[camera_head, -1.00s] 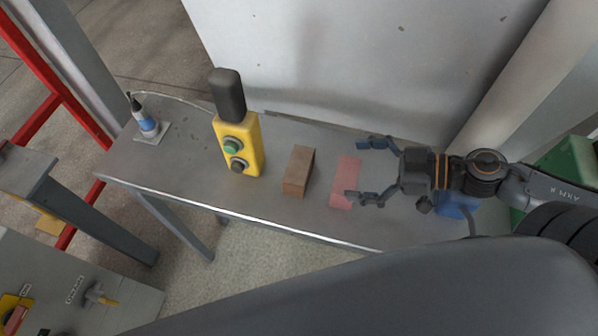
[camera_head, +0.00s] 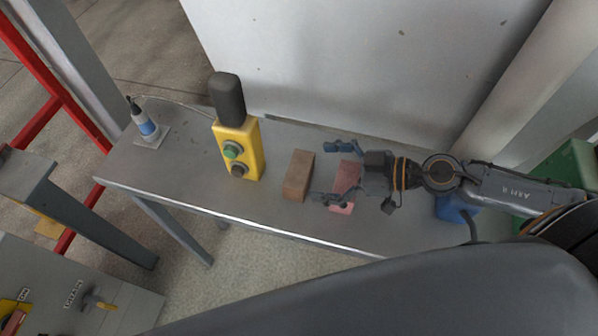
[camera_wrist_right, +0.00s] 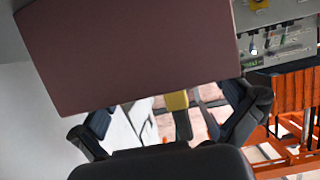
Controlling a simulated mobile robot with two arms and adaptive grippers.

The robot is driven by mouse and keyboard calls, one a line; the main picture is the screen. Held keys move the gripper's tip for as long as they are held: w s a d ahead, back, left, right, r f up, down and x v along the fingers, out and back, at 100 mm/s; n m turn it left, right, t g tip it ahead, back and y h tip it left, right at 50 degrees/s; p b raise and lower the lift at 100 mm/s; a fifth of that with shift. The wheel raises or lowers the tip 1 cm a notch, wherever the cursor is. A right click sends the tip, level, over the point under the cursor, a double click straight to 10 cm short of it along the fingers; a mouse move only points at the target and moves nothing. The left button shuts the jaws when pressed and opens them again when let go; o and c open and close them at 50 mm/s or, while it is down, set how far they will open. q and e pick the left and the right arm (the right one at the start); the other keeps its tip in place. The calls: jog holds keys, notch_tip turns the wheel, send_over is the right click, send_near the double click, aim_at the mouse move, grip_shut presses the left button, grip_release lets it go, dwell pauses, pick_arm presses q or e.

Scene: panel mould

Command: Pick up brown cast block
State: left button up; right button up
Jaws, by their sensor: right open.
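The brown cast block (camera_head: 298,175) lies on the grey metal bench in the head view, just right of the yellow button box. My right gripper (camera_head: 322,172) reaches in from the right with its fingers spread. Its tips are close to the block's right side, one towards the back and one towards the front; I cannot tell if they touch it. In the right wrist view the brown block (camera_wrist_right: 135,50) fills the upper part, beyond the two open fingers. My left gripper is not in view.
A flat pink rectangle (camera_head: 345,182) marks the bench under my right gripper. The yellow button box (camera_head: 238,150) with a black top stands left of the block. A blue object (camera_head: 457,208) lies below my right arm.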

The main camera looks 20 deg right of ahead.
aim_at(298, 168)
jog(key=shift+w+a+r, duration=0.1)
jog(key=shift+w+a, duration=0.1)
jog(key=shift+a, duration=0.05)
jog(key=p+x, duration=0.2)
jog(key=x, duration=0.1)
jog(key=shift+w+a, duration=0.25)
jog(key=shift+a, duration=0.1)
jog(key=shift+w+a+f, duration=0.15)
jog(key=shift+a+f, duration=0.15)
jog(key=shift+f, duration=0.05)
jog(key=c, duration=1.1)
jog(key=shift+r, duration=0.1)
jog(key=shift+r+p, duration=0.1)
jog(key=shift+p, duration=0.2)
